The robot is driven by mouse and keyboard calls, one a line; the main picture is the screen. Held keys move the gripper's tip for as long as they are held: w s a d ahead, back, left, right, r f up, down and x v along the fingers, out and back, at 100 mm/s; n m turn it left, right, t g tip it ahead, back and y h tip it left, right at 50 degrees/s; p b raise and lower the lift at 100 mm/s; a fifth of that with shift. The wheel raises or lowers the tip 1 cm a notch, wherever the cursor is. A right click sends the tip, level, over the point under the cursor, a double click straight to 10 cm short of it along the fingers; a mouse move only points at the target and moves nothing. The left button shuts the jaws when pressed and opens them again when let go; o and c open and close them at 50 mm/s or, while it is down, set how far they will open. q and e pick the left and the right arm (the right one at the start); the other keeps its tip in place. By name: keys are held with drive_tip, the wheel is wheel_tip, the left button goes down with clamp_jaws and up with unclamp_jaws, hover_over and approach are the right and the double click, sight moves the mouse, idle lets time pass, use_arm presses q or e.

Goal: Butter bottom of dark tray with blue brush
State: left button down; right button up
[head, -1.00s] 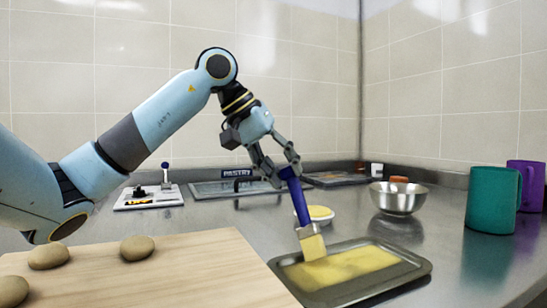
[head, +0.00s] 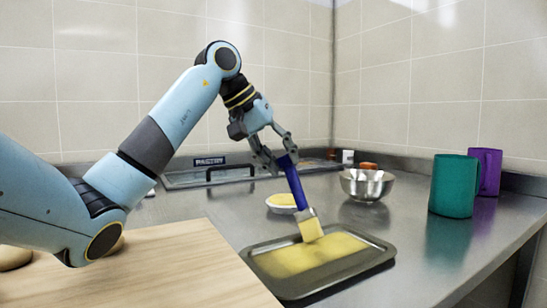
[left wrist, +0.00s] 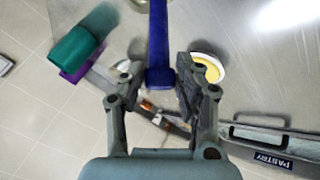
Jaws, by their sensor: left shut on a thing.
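The dark tray (head: 378,258) lies on the steel counter, its bottom largely covered with a yellow layer of butter (head: 285,262). My left gripper (head: 284,160) is shut on the blue brush (head: 295,187) by its handle, above the tray. The brush tilts, and its yellow-coated bristles (head: 311,230) are low over the butter; they appear to touch it. The left wrist view also shows the blue handle (left wrist: 158,45) between the fingers (left wrist: 160,85); the bristles are out of that view. A white dish of butter (head: 282,202) stands just behind the tray. My right gripper is in neither view.
A wooden board (head: 170,268) with brown round pieces lies to the left. A metal bowl (head: 367,185), a teal mug (head: 453,186) and a purple mug (head: 487,170) stand at the right. A PASTRY-labelled lid or pan (head: 222,172) lies behind.

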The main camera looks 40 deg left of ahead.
use_arm(q)
drive_tip(key=w+d, duration=0.3)
drive_tip(key=w, duration=0.5)
drive_tip(key=shift+w+d, duration=0.35)
drive_tip(key=shift+d, duration=0.05)
idle(0.3)
drive_tip(key=shift+r, duration=0.1)
drive_tip(key=shift+r+p, duration=2.2)
drive_tip(key=shift+r, duration=0.7)
wheel_tip(320, 180, up, 3)
drive_tip(key=shift+p, duration=1.15)
